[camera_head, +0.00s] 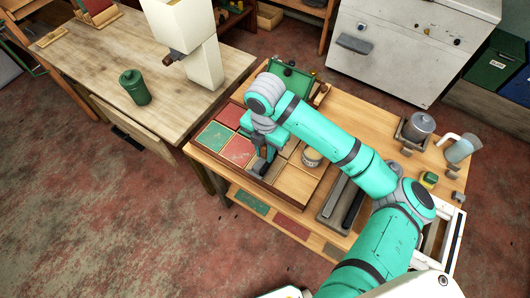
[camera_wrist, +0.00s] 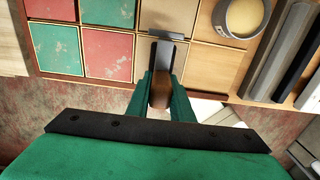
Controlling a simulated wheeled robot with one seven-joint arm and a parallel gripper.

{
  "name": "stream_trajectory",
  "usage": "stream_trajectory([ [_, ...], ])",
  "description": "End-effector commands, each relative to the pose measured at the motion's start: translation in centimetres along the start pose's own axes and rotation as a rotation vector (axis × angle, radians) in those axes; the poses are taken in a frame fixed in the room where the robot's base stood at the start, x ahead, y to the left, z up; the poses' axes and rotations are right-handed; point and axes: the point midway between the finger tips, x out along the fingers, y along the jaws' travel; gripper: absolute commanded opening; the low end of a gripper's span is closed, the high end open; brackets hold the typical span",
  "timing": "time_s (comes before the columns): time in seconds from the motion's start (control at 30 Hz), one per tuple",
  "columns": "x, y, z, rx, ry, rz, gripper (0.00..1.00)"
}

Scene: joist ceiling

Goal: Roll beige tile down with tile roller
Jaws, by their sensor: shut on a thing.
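In the wrist view, my gripper (camera_wrist: 160,88) is shut on the brown wooden handle of the tile roller (camera_wrist: 162,52). The roller's grey and dark head points away from the fingers, over the tile tray (camera_wrist: 238,98). A pale beige tile (camera_wrist: 169,14) lies in the cell just beyond the head. I cannot tell whether the head touches a tile. In the head view, my gripper (camera_head: 262,160) is low over the tray beside the red tile (camera_head: 238,150), and my arm hides part of the tray. Tan cells (camera_head: 296,184) lie to its right.
Red and green tiles (camera_wrist: 56,48) fill the tray's left side. A round tin (camera_wrist: 240,17) stands on the tray's right side, beside dark grey bars (camera_wrist: 290,45). A metal pot (camera_head: 419,126) stands on the bench's right. A green canister (camera_head: 134,86) is on the other table.

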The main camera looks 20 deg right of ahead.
Motion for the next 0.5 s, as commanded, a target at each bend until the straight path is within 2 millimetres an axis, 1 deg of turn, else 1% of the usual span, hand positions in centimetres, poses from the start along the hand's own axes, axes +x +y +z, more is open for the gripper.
stream_trajectory([
  [0.5,-4.5,0.0,0.1,0.000,-0.005,0.002,0.00],
])
